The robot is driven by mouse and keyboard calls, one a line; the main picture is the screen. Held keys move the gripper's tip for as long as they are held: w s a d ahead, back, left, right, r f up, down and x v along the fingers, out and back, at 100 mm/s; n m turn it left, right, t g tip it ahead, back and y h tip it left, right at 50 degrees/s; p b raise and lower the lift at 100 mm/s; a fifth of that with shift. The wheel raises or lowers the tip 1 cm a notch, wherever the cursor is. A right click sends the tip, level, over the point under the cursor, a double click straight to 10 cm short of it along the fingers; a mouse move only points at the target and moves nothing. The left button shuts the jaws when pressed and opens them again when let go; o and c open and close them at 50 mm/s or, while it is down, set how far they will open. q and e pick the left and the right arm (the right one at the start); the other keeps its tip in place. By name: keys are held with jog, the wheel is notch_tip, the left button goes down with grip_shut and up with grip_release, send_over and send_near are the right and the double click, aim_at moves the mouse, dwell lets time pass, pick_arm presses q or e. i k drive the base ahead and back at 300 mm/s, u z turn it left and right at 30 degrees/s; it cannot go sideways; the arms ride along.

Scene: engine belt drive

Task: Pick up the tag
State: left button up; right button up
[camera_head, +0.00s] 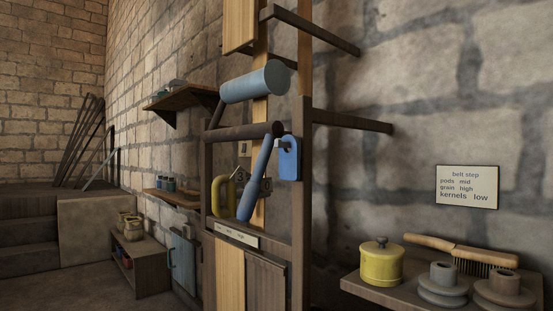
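A blue tag (289,160) with a hole near its top hangs on the right post of the wooden frame (302,205). It hangs just right of a blue lever handle (256,180), and a dark hook or peg shows at its hole. Neither of my grippers is in view, and nothing touches the tag that I can see except its hanging point.
A blue cylinder (252,83) and dark bars jut from the frame. A yellow loop (222,196) hangs left of the lever. At right, a shelf (400,293) holds a yellow pot (381,264), a brush (460,252) and grey pulleys (443,286). A sign (467,187) hangs above.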

aim_at(289, 162)
jog(key=u, duration=1.65)
jog(key=i, duration=0.95)
jog(key=z, duration=3.1)
